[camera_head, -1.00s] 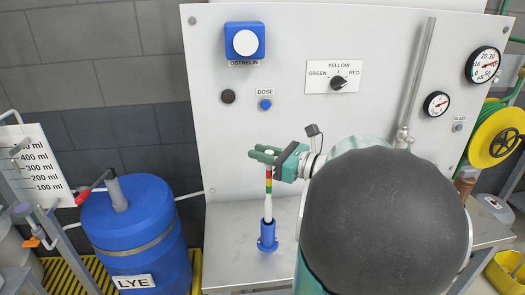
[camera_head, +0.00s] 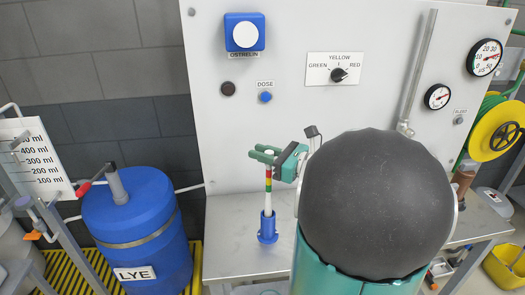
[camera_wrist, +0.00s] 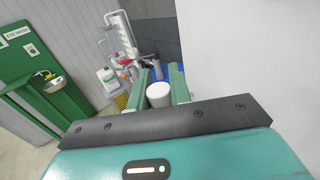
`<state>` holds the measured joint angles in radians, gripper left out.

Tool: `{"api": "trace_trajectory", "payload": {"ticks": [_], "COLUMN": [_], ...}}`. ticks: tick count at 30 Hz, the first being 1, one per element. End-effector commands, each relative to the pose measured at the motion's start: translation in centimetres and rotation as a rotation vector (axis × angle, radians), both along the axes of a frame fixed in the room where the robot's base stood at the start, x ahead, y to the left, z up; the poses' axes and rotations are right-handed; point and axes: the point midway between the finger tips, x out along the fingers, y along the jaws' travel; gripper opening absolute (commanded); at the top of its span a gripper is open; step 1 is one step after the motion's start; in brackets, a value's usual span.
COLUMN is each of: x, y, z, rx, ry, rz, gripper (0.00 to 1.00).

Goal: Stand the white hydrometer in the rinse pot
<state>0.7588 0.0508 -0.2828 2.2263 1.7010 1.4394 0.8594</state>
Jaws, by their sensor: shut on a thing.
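The white hydrometer (camera_head: 268,201) is upright, with red, yellow and green bands on its stem. My gripper (camera_head: 266,154) is shut on its top end. In the wrist view the white round top (camera_wrist: 159,95) shows between the two green fingers. The blue rinse pot (camera_head: 268,234) stands on the metal bench directly below my gripper. The hydrometer's lower end is inside the pot's mouth. How deep it reaches, and whether it touches the bottom, is hidden by the pot wall.
The grey bench (camera_head: 232,253) is clear around the pot. A white panel (camera_head: 225,140) with knobs and gauges rises behind it. A blue LYE drum (camera_head: 135,225) stands left of the bench. My own dark arm link hides much of the bench's right side.

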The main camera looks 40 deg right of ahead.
Motion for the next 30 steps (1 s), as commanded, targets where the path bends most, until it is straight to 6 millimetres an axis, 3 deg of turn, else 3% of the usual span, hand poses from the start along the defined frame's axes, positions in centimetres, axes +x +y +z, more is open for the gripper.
{"api": "trace_trajectory", "payload": {"ticks": [30], "x": [0.0], "y": [0.0], "z": [-2.3], "rx": [0.001], "ry": [0.000], "rz": [0.000], "gripper": [0.00]}}
